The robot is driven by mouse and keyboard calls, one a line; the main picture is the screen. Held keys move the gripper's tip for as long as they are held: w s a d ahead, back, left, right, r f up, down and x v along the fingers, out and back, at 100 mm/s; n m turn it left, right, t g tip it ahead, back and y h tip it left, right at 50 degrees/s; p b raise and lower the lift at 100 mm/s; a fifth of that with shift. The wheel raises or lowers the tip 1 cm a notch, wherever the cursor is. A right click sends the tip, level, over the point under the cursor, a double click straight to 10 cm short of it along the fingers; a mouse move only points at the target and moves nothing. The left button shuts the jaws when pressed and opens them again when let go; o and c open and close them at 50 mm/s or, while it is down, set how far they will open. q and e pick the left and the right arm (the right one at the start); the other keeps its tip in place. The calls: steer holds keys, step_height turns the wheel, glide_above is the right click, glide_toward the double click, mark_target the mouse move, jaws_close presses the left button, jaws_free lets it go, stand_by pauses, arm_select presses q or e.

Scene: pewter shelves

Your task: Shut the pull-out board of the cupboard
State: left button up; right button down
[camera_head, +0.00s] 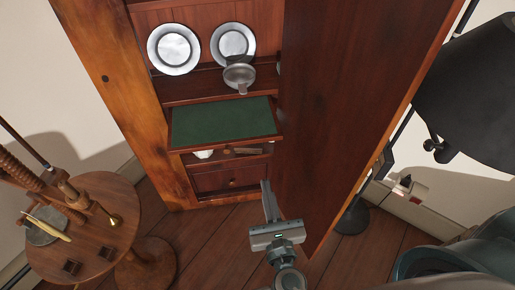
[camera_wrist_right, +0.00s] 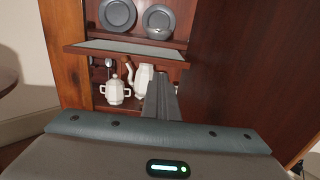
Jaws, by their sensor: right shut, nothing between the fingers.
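The cupboard (camera_head: 134,92) is of reddish wood and its large door (camera_head: 335,95) stands open on the right. The pull-out board (camera_head: 222,122), with a green top, sticks out of the cupboard below the plate shelf. In the right wrist view the board (camera_wrist_right: 120,50) shows nearly edge-on, above the gripper's tips. My right gripper (camera_head: 267,190) is shut and empty, in front of the cupboard, below and to the right of the board, close to the open door. It also shows in the right wrist view (camera_wrist_right: 160,85). My left gripper is not in view.
Pewter plates (camera_head: 174,49) stand on the shelf above the board, with a lidded pewter vessel (camera_head: 239,76). A white pot (camera_wrist_right: 116,90) and a white jug (camera_wrist_right: 142,78) stand below the board. A round wooden table (camera_head: 110,240) stands at left, a dark lamp-like object (camera_head: 470,85) at right.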

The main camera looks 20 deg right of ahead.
mark_target(256, 140)
arm_select(q)
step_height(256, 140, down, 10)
steer(key=p, duration=0.3)
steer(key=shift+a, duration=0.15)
arm_select(e)
steer(key=w, duration=0.4)
steer(key=w+d, duration=0.1)
steer(key=w, duration=0.8)
steer(key=shift+w+d, duration=0.35)
steer(key=shift+w, duration=0.05)
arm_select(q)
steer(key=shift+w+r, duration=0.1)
